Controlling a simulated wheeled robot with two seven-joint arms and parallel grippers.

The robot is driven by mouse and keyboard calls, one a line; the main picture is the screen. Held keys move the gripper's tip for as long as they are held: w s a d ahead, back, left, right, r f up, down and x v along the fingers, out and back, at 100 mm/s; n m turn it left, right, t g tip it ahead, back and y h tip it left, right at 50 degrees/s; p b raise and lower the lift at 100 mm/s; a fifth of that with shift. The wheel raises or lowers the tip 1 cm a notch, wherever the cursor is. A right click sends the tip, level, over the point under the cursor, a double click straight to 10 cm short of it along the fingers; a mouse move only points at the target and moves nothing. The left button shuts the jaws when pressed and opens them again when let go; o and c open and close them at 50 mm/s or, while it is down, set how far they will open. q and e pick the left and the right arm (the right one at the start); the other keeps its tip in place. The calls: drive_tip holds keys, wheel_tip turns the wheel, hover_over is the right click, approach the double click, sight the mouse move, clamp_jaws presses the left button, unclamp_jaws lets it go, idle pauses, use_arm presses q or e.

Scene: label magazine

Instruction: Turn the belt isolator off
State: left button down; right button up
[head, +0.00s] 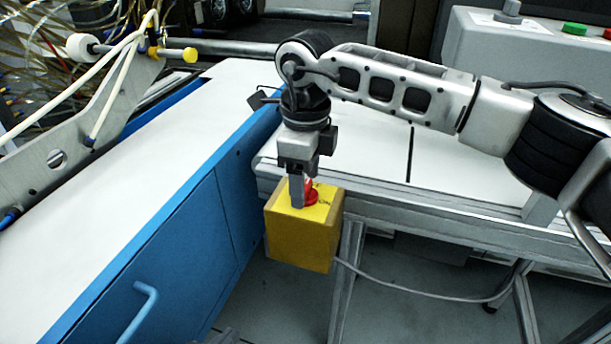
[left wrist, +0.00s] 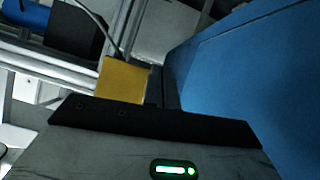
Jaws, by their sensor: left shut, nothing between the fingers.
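The belt isolator is a yellow box (head: 300,240) with a red handle (head: 311,192) on its top face, standing at the corner of the conveyor frame. My left gripper (head: 297,200) points straight down over the box top, its closed fingers just left of the red handle and partly covering it. Whether the fingers touch the handle I cannot tell. In the left wrist view the yellow box (left wrist: 122,82) shows beyond my gripper body, next to the dark fingers (left wrist: 164,88); the red handle is hidden there. The handle's exact setting is too small to read. My right gripper is not in view.
A blue cabinet (head: 190,250) with a white top (head: 150,150) stands left of the box. The white conveyor (head: 450,170) lies behind and right. A grey cable (head: 420,295) runs from the box. A grey console with a green button (head: 575,29) stands at back right.

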wheel_tip(320, 180, up, 16)
drive_tip(key=p, duration=0.1)
drive_tip(key=shift+p, duration=0.35)
drive_tip(key=shift+s+f, duration=0.1)
